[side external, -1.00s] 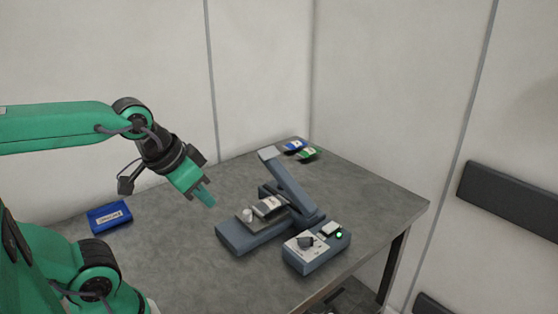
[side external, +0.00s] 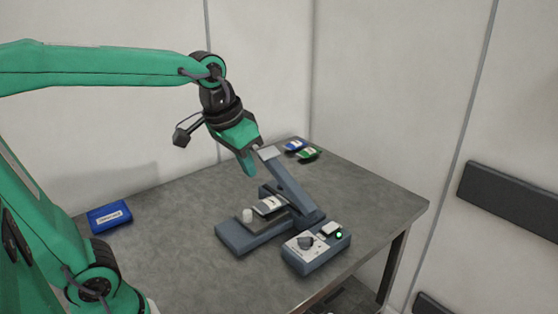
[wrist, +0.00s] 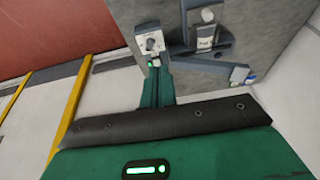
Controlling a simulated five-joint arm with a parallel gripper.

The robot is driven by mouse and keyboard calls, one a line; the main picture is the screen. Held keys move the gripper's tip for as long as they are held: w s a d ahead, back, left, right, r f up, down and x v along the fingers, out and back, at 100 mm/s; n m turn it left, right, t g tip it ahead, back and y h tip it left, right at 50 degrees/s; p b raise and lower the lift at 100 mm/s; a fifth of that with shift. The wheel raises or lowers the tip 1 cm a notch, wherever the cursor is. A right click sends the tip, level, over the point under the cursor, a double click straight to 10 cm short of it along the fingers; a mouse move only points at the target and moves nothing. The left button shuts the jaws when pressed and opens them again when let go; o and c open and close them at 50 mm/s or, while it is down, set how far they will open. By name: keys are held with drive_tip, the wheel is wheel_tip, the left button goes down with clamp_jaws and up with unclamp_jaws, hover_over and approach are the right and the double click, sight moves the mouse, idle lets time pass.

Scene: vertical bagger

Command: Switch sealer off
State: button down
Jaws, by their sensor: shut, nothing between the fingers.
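The sealer (side external: 245,234) is a blue-grey machine on the table with its lever arm (side external: 292,190) raised. Its control box (side external: 318,255) stands at the front right, with a dark dial (side external: 305,243), a pale switch (side external: 330,229) and a lit green lamp (side external: 338,235). The control box also shows in the wrist view (wrist: 148,33), partly covered by my fingers. My gripper (side external: 250,170) is shut and empty. It hangs above the table, left of the top of the lever arm and well clear of the control box. The switch's position cannot be made out.
A small pouch (side external: 268,205) and a white knob-like piece (side external: 247,215) are at the sealer's bed. A blue packet (side external: 294,146) and a green packet (side external: 308,154) lie at the back corner. A blue box (side external: 109,216) lies at the left. The table's middle left is clear.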

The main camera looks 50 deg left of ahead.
drive_tip(key=w+d+f+g, duration=0.2)
drive_tip(key=w, duration=1)
drive_tip(key=g, duration=0.2)
hover_over(327, 228)
wheel_tip(327, 228, down, 6)
drive_tip(key=shift+w+f, duration=0.1)
drive_tip(key=shift+f, duration=0.1)
wheel_tip(327, 228, down, 14)
idle(0.7)
